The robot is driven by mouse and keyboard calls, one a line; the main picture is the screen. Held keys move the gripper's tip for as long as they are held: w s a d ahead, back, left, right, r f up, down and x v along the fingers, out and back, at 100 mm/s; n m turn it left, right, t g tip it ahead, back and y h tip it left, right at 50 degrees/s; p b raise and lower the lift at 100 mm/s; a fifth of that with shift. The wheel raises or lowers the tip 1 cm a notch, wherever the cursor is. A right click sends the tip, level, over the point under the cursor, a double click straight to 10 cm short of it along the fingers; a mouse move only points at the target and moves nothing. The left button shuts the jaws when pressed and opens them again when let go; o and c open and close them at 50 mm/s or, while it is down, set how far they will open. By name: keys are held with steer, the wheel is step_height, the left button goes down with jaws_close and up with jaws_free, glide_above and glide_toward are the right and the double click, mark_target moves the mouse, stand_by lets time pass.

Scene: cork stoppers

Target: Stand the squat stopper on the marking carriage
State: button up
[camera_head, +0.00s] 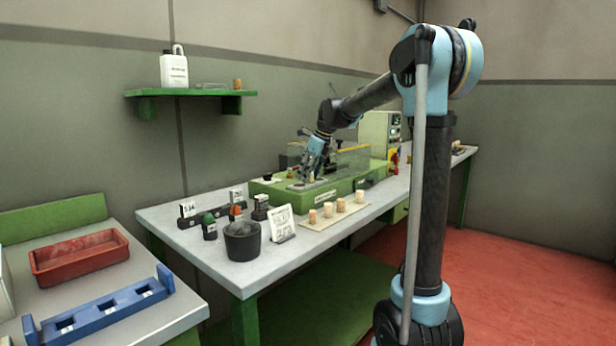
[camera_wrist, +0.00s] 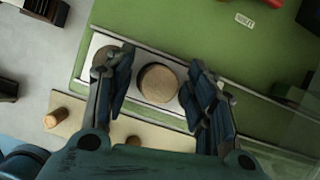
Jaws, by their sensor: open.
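A cork stopper with a wide round top (camera_wrist: 158,90) stands on the pale metal plate of the marking carriage (camera_wrist: 142,62) in the wrist view. I see it from above, so its height is hard to judge. My gripper (camera_wrist: 160,72) is open, with one finger on each side of the stopper and gaps showing beside it. In the head view my gripper (camera_head: 304,178) is low over the green machine (camera_head: 335,188) and hides most of the carriage and stopper. A darker brown disc (camera_wrist: 104,58) shows on the plate, partly behind the left finger.
Several corks stand on a tan board (camera_head: 322,223) in front of the machine. A dark cup (camera_head: 242,242) and a written card (camera_head: 283,224) stand left of it. A clear guard (camera_head: 350,165) rises behind my gripper. A red tray (camera_head: 80,275) and blue rack (camera_head: 100,310) lie on the nearer table.

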steer(key=v, duration=1.2)
steer(key=shift+d, duration=0.15)
steer(key=s+d+f+n+h, duration=0.1)
steer(key=s+d+f+n, duration=0.5)
steer(key=s+f, duration=0.5)
steer(key=s+d+f+n+h, duration=0.1)
steer(key=s+d+f+n, duration=0.6)
steer(key=s+f+n, duration=0.3)
steer(key=s+d+f+n+h, duration=0.1)
steer(key=s+d+f+n, duration=0.5)
steer(key=s+f, duration=0.7)
steer(key=s+n, duration=0.2)
steer(key=s, duration=0.2)
steer(key=shift+s+d+h, duration=0.3)
steer(key=shift+d+h, duration=0.1)
